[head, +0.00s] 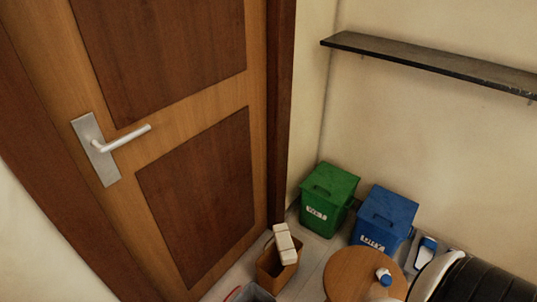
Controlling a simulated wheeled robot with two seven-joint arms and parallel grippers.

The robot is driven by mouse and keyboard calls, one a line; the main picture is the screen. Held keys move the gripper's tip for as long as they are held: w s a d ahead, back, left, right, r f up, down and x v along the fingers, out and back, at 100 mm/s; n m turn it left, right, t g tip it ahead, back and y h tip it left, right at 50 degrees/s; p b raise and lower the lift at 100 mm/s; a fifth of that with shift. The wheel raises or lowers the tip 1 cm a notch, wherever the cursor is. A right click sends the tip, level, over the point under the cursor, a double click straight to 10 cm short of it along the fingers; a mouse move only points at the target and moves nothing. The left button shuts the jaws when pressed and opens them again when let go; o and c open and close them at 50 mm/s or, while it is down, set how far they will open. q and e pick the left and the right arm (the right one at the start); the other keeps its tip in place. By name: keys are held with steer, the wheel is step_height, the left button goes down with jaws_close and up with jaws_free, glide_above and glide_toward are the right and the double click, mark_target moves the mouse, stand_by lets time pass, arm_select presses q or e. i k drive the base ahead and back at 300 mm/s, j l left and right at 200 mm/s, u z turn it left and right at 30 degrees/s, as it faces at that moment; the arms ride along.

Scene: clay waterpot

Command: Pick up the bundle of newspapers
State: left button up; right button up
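A pale block tied with dark string, which looks like the bundle of newspapers (285,243), is low in the middle of the head view. It sits tilted at an open brown bin (267,268), its upper part sticking out above the rim. Whether its lower end rests inside the bin or on its edge is hard to tell. Neither of my grippers shows in this view.
A closed wooden door (165,120) with a metal handle (121,139) stands at left. Green (329,193) and blue (383,217) lidded bins stand by the wall. A round wooden stool (350,275) carries a small blue-and-white item (384,277). A shelf (430,62) hangs above.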

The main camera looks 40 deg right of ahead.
mark_target(286, 251)
steer(key=j+z, duration=0.1)
steer(key=z, duration=0.35)
steer(key=i+j+z, duration=0.1)
steer(key=z, duration=0.4)
steer(key=j+z, duration=0.2)
steer(key=z, duration=0.25)
